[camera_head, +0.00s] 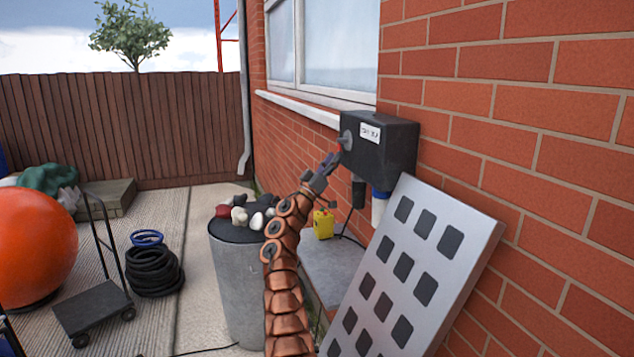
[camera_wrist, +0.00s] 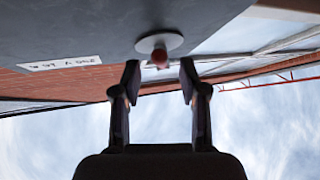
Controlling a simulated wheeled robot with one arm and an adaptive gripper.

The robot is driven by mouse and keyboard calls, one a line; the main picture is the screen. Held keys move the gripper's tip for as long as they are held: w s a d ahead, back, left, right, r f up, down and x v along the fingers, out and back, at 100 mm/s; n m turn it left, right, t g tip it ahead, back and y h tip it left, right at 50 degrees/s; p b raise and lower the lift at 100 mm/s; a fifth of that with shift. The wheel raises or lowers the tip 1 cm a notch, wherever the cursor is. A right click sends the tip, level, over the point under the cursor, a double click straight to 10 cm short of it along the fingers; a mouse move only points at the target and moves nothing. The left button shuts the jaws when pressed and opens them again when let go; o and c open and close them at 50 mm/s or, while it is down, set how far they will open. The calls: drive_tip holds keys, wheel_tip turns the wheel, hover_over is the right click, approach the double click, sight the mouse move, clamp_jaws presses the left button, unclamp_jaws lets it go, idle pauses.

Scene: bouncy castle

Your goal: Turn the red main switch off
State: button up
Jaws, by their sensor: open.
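The red main switch (camera_head: 341,143) is a small red part on a round grey plate (camera_head: 346,136), on the near left face of a black box (camera_head: 395,145) on the brick wall. In the wrist view, the red switch (camera_wrist: 159,57) shows end-on below its pale disc (camera_wrist: 160,41), with the dark box face (camera_wrist: 90,30) and an upside-down label. My gripper (camera_head: 332,158) is just below and in front of the switch. In the wrist view, my gripper (camera_wrist: 160,76) is open, a finger on each side of the switch's line. No finger visibly touches the switch.
A grey panel with dark squares (camera_head: 455,215) leans on the wall at right. A yellow box (camera_head: 323,224) sits on a grey ledge (camera_head: 335,265) below the black box. A metal bin (camera_head: 230,270) topped with stones stands left of my arm. A trolley (camera_head: 93,310) stands farther left.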

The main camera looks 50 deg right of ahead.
drive_tip(key=v, duration=0.9)
drive_tip(key=shift+a, duration=0.15)
idle(0.8)
drive_tip(key=shift+c, duration=0.3)
